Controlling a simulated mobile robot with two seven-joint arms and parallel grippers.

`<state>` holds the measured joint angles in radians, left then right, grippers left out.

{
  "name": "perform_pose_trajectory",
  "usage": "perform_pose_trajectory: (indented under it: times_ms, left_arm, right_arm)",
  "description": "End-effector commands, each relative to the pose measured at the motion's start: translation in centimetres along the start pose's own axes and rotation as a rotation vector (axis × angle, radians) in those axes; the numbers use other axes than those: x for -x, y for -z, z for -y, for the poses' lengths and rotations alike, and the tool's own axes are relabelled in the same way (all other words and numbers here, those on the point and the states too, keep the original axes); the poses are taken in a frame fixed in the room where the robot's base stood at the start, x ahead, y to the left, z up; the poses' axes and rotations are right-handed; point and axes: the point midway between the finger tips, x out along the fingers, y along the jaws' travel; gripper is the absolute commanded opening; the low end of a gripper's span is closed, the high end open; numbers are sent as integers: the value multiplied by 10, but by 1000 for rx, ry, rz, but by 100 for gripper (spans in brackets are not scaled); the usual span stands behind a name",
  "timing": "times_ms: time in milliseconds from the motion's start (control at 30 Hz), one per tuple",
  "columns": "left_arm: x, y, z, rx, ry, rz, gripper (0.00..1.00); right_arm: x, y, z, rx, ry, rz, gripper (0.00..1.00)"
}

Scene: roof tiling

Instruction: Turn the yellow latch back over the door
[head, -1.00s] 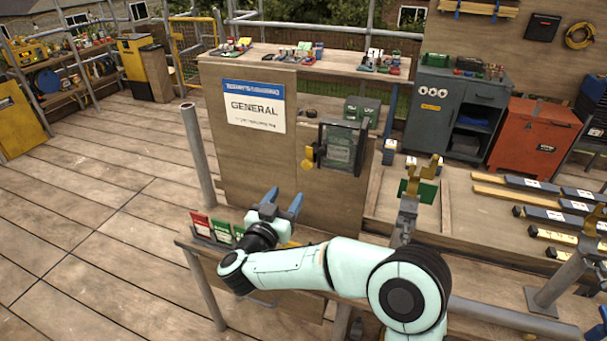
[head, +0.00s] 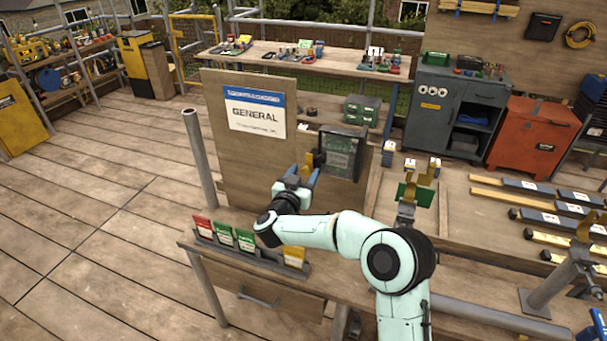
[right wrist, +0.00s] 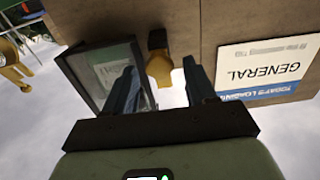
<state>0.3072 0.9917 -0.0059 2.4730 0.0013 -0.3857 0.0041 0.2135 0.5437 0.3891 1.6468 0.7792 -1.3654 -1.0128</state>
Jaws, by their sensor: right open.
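The yellow latch (head: 309,160) sits on the wooden board, just left of the small dark-framed door (head: 341,154) with a clear pane. In the right wrist view the latch (right wrist: 160,68) points away from the dark fitting beside it and stands clear of the door's frame (right wrist: 70,68). My right gripper (head: 300,175) is open and just in front of the latch, its blue fingers partly hiding it. In the right wrist view the gripper's fingertips (right wrist: 160,64) are on either side of the latch; I cannot tell whether they touch it. My left gripper is not in view.
The wooden board (head: 235,165) carries a GENERAL sign (head: 255,112). A rack of coloured cards (head: 245,242) stands below my right arm. A yellow clamp (head: 414,190) stands to the right, and a metal post (head: 199,155) to the left.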

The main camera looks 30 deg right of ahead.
Motion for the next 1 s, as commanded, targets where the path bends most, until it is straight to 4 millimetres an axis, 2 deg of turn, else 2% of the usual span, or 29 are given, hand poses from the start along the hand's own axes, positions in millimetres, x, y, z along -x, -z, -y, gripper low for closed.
perform_pose_trajectory:
  times_ms: [67,100,267,667,1000]
  left_arm:
    - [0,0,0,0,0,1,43]
    - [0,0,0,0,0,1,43]
    - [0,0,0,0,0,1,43]
    - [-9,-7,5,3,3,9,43]
    - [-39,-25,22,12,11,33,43]
  right_arm:
    - [0,-1,0,0,0,0,56]
    - [0,-1,0,0,0,1,52]
    - [0,-1,0,1,0,1,1]
    - [1,-2,-1,-54,-1,0,1]
    - [2,-5,-2,-299,0,-1,1]
